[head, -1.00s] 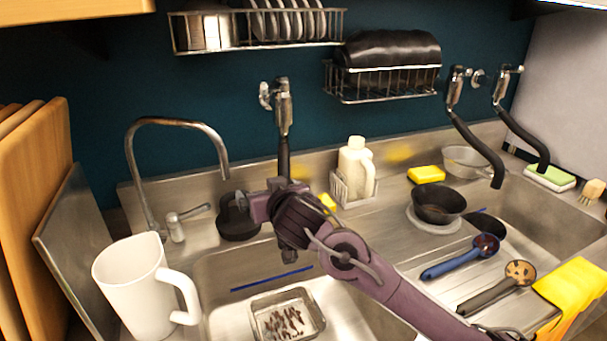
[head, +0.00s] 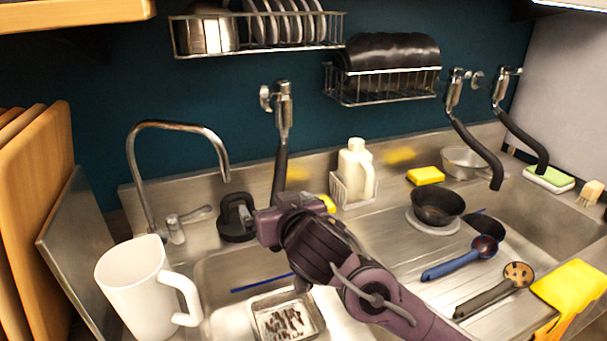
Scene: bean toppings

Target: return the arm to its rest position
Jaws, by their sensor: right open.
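My right arm comes in from the lower right in the head view and reaches over the sink. Its gripper (head: 264,226) is at the arm's far end, beside a black round object (head: 237,217) on the back ledge. Its fingers are mostly hidden behind the wrist, and I see nothing held. The gripper is open. My left gripper does not show.
A white pitcher (head: 145,290) stands at the left. A metal tray with dark bits (head: 287,316) is by the sink below my arm. A black bowl (head: 437,204), a blue ladle (head: 460,260) and another ladle (head: 494,291) lie right. The tap (head: 150,175) rises behind.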

